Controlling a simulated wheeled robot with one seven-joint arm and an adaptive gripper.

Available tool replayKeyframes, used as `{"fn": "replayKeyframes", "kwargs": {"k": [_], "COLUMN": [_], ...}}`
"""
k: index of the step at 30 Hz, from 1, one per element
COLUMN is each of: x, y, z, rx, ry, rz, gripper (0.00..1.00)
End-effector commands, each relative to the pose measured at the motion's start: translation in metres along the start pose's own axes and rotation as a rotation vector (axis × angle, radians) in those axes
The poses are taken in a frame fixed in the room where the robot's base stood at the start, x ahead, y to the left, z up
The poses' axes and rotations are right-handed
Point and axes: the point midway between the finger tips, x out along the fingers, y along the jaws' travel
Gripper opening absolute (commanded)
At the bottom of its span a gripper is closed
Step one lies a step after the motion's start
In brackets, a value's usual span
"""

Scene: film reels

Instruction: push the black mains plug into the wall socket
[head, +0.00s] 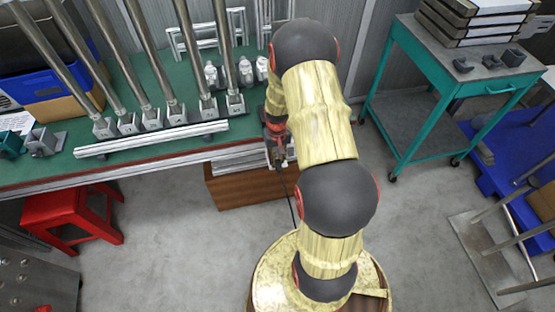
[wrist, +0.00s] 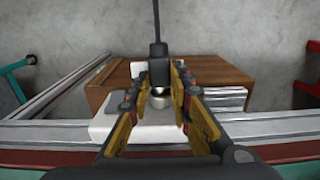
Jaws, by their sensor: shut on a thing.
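My gripper (wrist: 162,78) is shut on the black mains plug (wrist: 158,66) in the wrist view. The plug's black cord (wrist: 156,20) runs up out of the picture. Behind and below the plug is a white block or plate (wrist: 125,130) with a round greyish part (wrist: 160,97) between my fingers; it may be the wall socket. I cannot tell whether the plug touches it. In the head view my gripper (head: 279,155) is by the green bench's edge, partly hidden by my arm, and the cord (head: 293,203) hangs below it. The plug itself is not clear there.
A brown wooden box (head: 232,195) stands on the floor below my gripper. The green bench (head: 60,165) carries metal posts and a light rail (head: 150,139). A red stool (head: 65,208) is at left and a teal trolley (head: 445,80) at right.

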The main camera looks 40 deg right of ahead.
Motion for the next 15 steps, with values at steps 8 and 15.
{"fn": "replayKeyframes", "kwargs": {"k": [8,15], "x": [-0.0032,-0.0046], "y": [0.0002,0.0002], "z": [-0.0105,-0.0154], "rx": [0.001,0.001], "ry": [0.017,0.022], "rz": [0.0,0.0], "gripper": [0.0,0.0]}}
